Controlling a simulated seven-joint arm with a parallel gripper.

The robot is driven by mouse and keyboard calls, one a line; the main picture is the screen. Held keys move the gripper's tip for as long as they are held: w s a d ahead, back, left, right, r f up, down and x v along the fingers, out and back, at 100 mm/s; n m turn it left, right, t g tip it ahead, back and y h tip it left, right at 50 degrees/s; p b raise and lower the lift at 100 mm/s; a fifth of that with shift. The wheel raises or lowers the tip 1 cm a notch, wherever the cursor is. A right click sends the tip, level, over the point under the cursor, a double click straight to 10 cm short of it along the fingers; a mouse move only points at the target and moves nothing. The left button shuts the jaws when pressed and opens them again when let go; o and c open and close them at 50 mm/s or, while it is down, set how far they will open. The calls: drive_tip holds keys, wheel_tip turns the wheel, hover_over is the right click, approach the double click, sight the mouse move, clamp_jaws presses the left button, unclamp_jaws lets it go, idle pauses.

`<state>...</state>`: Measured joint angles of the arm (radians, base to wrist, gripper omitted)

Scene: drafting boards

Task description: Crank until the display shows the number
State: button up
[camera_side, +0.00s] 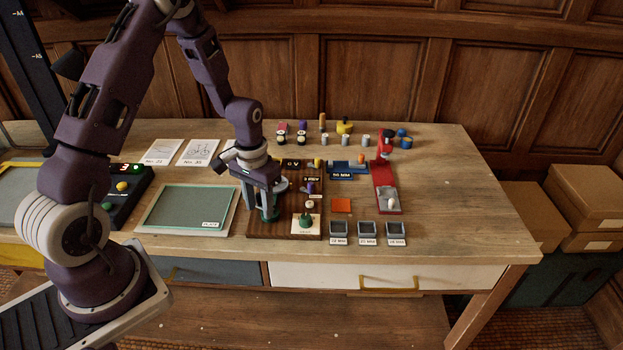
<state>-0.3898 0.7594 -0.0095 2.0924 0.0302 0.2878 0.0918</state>
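A black box (134,196) with a lit red display (124,168) stands left of the green board; the digit looks like a 3. A yellow button and a green button are on the box. A dark wooden panel (257,229) with small fittings lies in the middle of the table. My gripper (266,208) points down over the left part of this panel, at a green part (269,213). The gripper hides much of that part, so I cannot tell whether it is a crank or whether the fingers hold it. A small purple knob (310,187) stands to the right on the panel.
A green drafting board (186,209) lies left of the panel. Small stamps and pegs stand behind. The table's right end (460,195) is clear.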

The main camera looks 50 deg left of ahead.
wheel_tip(320, 180, up, 6)
drive_tip(key=shift+f, duration=0.15)
idle(0.3)
drive_tip(key=s+d+r+t, duration=0.2)
drive_tip(key=d+r, duration=0.2)
drive_tip(key=r, duration=0.6)
drive_tip(key=s+d+r+m+t, duration=0.1)
drive_tip(key=s+d+r, duration=0.3)
drive_tip(key=s+r, duration=0.2)
drive_tip(key=s+d+r+m+t, duration=0.2)
drive_tip(key=s+d+r, duration=0.3)
drive_tip(key=s, duration=0.6)
drive_tip(key=shift+d+r+t, duration=0.2)
drive_tip(key=shift+r+t, duration=0.1)
drive_tip(key=shift+r, duration=0.1)
idle(0.7)
